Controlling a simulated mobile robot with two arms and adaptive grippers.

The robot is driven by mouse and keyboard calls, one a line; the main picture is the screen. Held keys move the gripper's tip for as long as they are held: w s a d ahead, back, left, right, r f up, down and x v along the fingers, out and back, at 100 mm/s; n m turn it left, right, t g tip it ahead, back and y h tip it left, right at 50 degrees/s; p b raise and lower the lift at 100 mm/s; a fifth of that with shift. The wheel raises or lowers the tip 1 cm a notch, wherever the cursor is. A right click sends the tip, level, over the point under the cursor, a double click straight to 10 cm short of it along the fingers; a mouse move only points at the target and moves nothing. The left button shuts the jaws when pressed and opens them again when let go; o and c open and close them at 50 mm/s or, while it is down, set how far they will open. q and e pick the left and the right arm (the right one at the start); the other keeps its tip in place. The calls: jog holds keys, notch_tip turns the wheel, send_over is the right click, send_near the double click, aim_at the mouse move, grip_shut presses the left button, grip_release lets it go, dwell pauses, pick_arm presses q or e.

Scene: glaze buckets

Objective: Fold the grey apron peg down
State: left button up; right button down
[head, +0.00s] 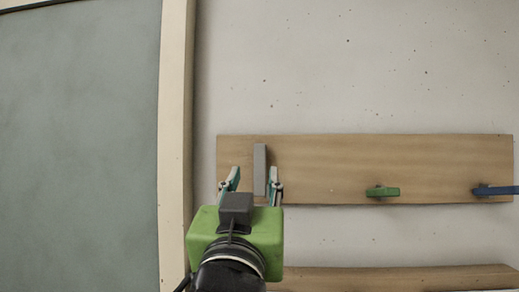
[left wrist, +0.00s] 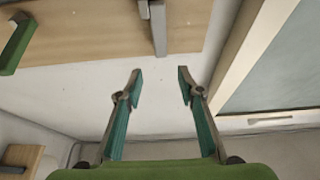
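The grey apron peg (head: 260,163) stands upright on the wooden wall board (head: 330,165), near the board's left end. It also shows at the top middle of the left wrist view (left wrist: 158,28). My left gripper (head: 253,176) is open, its two teal fingers apart. In the head view the fingertips are to either side of the peg's lower part. In the left wrist view the gap between the fingertips (left wrist: 159,74) is empty, and the peg is beyond them. I see no contact. My right gripper is not in view.
A green peg (head: 383,191) and a blue peg (head: 496,190) stick out farther right on the board. A second wooden board (head: 420,279) runs below. A cream frame post (head: 176,120) and a grey-green panel (head: 80,140) are at left. The wall above is bare.

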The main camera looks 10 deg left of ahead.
aim_at(259, 152)
pick_arm(q)
jog(key=p+x, duration=0.5)
jog(key=x, duration=0.5)
jog(key=shift+w+a+r, duration=0.1)
jog(key=shift+w+r, duration=0.05)
jog(key=shift+w+r+p, duration=0.15)
jog(key=shift+w+p, duration=0.25)
jog(key=shift+w, duration=0.35)
grip_shut()
